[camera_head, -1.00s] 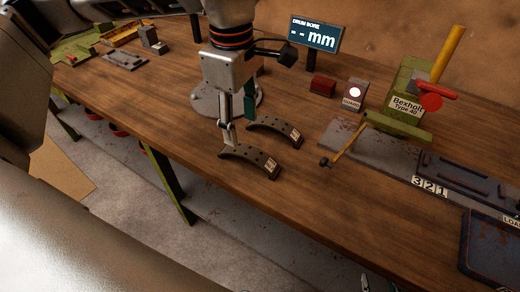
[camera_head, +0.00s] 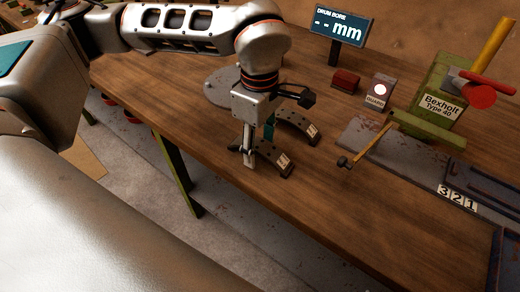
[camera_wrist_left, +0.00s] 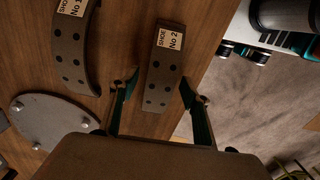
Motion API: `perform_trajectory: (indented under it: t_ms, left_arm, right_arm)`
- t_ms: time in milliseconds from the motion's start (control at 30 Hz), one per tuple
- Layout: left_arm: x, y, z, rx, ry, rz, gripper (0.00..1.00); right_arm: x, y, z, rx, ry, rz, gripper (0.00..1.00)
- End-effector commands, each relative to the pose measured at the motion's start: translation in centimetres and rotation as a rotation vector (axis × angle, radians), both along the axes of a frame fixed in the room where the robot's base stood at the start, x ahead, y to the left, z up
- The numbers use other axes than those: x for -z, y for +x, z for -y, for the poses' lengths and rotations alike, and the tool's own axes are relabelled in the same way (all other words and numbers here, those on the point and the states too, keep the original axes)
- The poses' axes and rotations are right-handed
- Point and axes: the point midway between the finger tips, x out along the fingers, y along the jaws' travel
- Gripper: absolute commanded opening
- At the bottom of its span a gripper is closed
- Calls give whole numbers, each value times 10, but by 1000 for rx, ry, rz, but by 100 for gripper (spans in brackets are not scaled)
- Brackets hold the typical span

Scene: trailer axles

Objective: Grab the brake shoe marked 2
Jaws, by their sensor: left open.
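The brake shoe marked No 2 (camera_wrist_left: 164,75) is a dark curved piece with holes and a white label. It lies on the wooden bench (camera_head: 330,205) and is the nearer of two shoes in the head view (camera_head: 275,160). My left gripper (camera_head: 257,150) is open and low over its left part, hiding some of it. In the left wrist view the fingers (camera_wrist_left: 160,86) stand apart on either side of the shoe, with a gap to each side. My right gripper is not in view.
A round grey plate (camera_wrist_left: 48,122) with studs lies behind the gripper. A red block (camera_head: 346,80), a guard box (camera_head: 379,91), the "DRUM BORE" display (camera_head: 343,25) and a green Bexholt machine (camera_head: 432,112) stand further back. A yellow-handled hammer (camera_head: 367,145) lies to the right.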

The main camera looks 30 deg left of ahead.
Motion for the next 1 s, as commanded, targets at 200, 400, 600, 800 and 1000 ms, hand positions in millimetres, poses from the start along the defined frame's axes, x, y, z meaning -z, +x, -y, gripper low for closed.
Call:
perform_trajectory:
  t_ms: [200,400,600,800,1000]
  left_arm:
    - [2,0,0,0,0,1,47]
    - [2,0,0,0,0,1,8]
    - [1,0,0,0,-1,2,0]
    - [-1,1,0,0,-1,3,0]
    - [-17,2,0,0,-1,7,0]
  right_arm:
    - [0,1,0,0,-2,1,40]
    - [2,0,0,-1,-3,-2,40]
    - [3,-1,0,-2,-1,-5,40]
    - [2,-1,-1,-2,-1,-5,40]
    - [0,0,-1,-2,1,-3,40]
